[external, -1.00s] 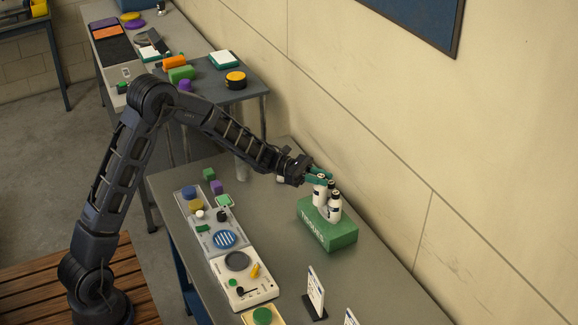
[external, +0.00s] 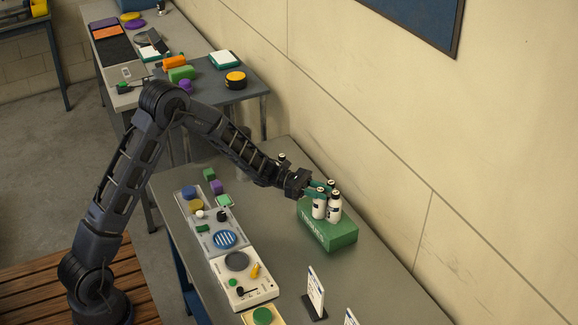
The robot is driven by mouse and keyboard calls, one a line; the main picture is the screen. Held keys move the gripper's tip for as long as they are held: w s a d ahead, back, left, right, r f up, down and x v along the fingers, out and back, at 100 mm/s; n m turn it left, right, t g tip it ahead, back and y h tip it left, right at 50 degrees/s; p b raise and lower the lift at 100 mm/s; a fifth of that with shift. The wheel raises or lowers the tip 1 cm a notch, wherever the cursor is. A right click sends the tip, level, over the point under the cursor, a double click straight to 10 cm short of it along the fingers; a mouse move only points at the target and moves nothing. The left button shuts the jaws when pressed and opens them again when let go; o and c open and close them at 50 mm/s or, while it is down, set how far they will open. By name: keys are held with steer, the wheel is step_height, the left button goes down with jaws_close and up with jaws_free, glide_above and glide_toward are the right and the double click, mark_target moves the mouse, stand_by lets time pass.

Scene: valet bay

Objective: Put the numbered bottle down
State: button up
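Another dark-capped bottle (external: 282,159) shows partly behind my arm. A panel with knobs and discs (external: 225,240) lies along the table's left side. Small upright cards (external: 316,290) stand in front of the block. The wall runs close behind the table.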

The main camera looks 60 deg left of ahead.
stand_by(0.3)
steer(key=shift+a+r, duration=0.1)
steer(key=shift+r, duration=0.05)
steer(key=v, duration=1.1)
steer(key=s+d+r+m+g+y, duration=0.1)
steer(key=s+d+r+m+g, duration=0.3)
steer(key=s, duration=0.3)
steer(key=s+d+r+m+g+y, duration=0.2)
steer(key=s+d+r+m, duration=0.25)
steer(key=s+d, duration=0.2)
steer(key=s+d+r+m+g+y, duration=0.1)
steer(key=s+d+r+m+g, duration=0.3)
steer(key=s, duration=0.4)
steer(key=s+a+r+m+t+y, duration=0.1)
steer(key=s+m+y, duration=0.2)
steer(key=s, duration=0.5)
steer(key=s+a+r+m+t+y, duration=0.1)
steer(key=s+m+y, duration=0.3)
steer(key=s, duration=0.5)
steer(key=s+a+r+m+t+y, duration=0.1)
steer(key=s+r+m+t+y, duration=0.1)
steer(key=s+m, duration=0.3)
steer(key=shift+s+r+m+y, duration=0.15)
steer(key=shift+s+y, duration=0.25)
steer(key=shift+s, duration=0.55)
steer(key=shift+s+m+y, duration=0.2)
steer(key=shift+s+y, duration=0.2)
steer(key=shift+s, duration=0.55)
